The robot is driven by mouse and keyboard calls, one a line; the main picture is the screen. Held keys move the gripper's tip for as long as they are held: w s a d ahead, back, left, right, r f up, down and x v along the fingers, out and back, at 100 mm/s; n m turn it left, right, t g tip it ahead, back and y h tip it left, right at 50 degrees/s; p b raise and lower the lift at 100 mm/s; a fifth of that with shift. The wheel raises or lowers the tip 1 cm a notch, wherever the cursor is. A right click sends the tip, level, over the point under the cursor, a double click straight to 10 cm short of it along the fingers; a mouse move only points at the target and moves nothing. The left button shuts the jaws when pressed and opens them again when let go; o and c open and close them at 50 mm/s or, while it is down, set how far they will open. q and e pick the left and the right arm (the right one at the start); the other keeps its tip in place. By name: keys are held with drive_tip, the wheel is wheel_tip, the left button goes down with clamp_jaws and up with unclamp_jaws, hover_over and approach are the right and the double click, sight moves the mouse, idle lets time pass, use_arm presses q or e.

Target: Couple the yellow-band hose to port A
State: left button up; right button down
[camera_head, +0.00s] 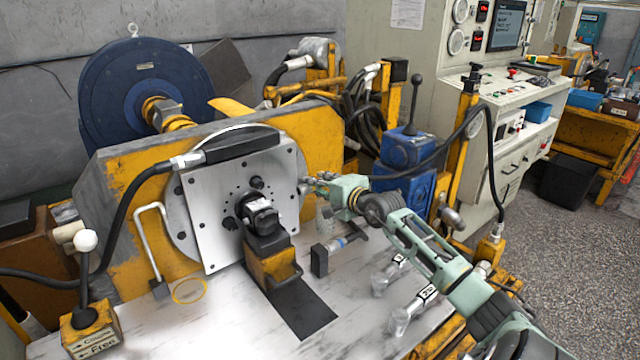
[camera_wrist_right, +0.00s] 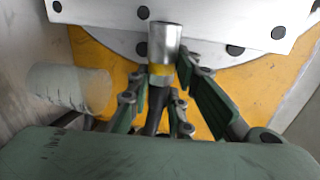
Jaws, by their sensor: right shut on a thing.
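My right gripper (camera_head: 318,185) is at the right edge of the silver mounting plate (camera_head: 205,215). In the right wrist view, its green fingers (camera_wrist_right: 165,95) are shut around the yellow-band hose, a dark hose with a yellow band (camera_wrist_right: 160,70) and a bare metal end fitting (camera_wrist_right: 164,42). The fitting points toward the plate, which also shows in the wrist view (camera_wrist_right: 210,12). I cannot tell whether it touches. The dark motor body (camera_head: 260,215) sits at the plate's front. No port A marking is readable. My left gripper is not in view.
A black hose (camera_head: 118,215) with a thick sleeve crosses the plate's top. A white-knobbed lever (camera_head: 84,262) stands front left. The front bench (camera_head: 215,325) is mostly clear.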

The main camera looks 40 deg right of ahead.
sight(305, 189)
drive_tip(key=shift+w+a+r+p, duration=0.1)
drive_tip(key=shift+a+r+p, duration=0.15)
drive_tip(key=shift+a+p, duration=0.75)
drive_tip(key=shift+a, duration=0.1)
drive_tip(key=shift+w+a+p, duration=0.1)
drive_tip(key=shift+a+p, duration=0.45)
drive_tip(key=shift+a, duration=0.1)
drive_tip(key=shift+w+a+p, duration=0.1)
drive_tip(key=shift+a+p, duration=0.5)
drive_tip(key=shift+a, duration=0.1)
drive_tip(key=shift+w+a+p, duration=0.1)
drive_tip(key=shift+a+p, duration=0.55)
drive_tip(key=shift+a, duration=0.3)
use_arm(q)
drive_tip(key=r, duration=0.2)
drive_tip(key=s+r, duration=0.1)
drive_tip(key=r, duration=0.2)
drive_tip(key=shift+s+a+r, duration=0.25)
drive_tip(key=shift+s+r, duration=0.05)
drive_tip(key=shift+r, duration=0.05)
use_arm(e)
drive_tip(key=shift+a+f, duration=0.15)
drive_tip(key=shift+a, duration=0.2)
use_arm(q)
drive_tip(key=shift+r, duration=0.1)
use_arm(e)
drive_tip(key=shift+w+a, duration=0.1)
drive_tip(key=shift+a, duration=0.15)
